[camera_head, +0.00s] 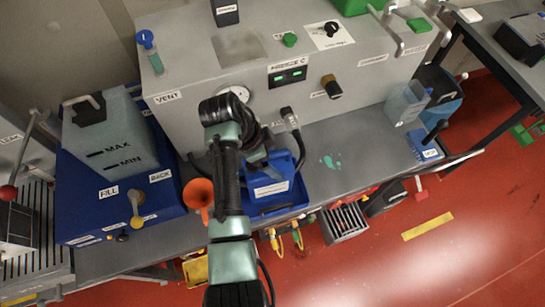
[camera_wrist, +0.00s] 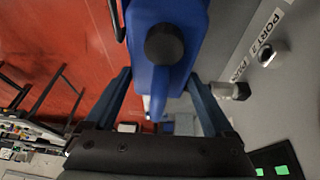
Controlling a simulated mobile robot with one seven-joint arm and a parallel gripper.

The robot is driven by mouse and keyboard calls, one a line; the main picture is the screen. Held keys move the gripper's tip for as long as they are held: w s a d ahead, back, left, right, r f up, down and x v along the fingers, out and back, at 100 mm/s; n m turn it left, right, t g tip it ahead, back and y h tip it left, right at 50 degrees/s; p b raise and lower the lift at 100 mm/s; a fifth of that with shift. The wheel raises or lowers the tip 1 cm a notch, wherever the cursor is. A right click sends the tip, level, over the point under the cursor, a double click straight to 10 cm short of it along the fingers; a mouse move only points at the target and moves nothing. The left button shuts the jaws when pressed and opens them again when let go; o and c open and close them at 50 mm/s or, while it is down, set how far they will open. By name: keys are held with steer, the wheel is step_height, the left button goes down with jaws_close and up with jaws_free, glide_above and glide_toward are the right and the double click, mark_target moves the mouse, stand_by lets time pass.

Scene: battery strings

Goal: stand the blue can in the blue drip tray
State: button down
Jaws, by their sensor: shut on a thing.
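The blue can (camera_head: 270,172), with a white label on its side, is in my gripper (camera_head: 252,150) in the head view. In the wrist view the can (camera_wrist: 180,45) shows its black cap (camera_wrist: 164,45) between my two fingers. My gripper is shut on it. The blue drip tray (camera_head: 282,211) is at the front edge of the grey bench, directly below the can in the head view. The can covers most of the tray, and I cannot tell whether its base touches the tray floor. My arm hides part of the can's left side.
An orange funnel (camera_head: 198,195) is just left of my arm. A grey panel box (camera_head: 215,75) with knobs stands behind the can. A blue unit (camera_head: 125,215) with a translucent tank is at left. The bench right of the tray is mostly clear, with a green spill (camera_head: 330,162).

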steer(key=shift+w+f+b, duration=0.1)
steer(key=shift+f+b, duration=0.25)
steer(key=shift+b, duration=0.1)
jaws_free()
steer(key=shift+s+f, duration=0.15)
steer(key=shift+s, duration=0.1)
steer(key=shift+w+a+r, duration=0.1)
steer(key=shift+a+r, duration=0.05)
steer(key=shift+r, duration=0.15)
steer(key=p+v, duration=0.1)
steer(key=v, duration=1.1)
steer(key=shift+r, duration=0.35)
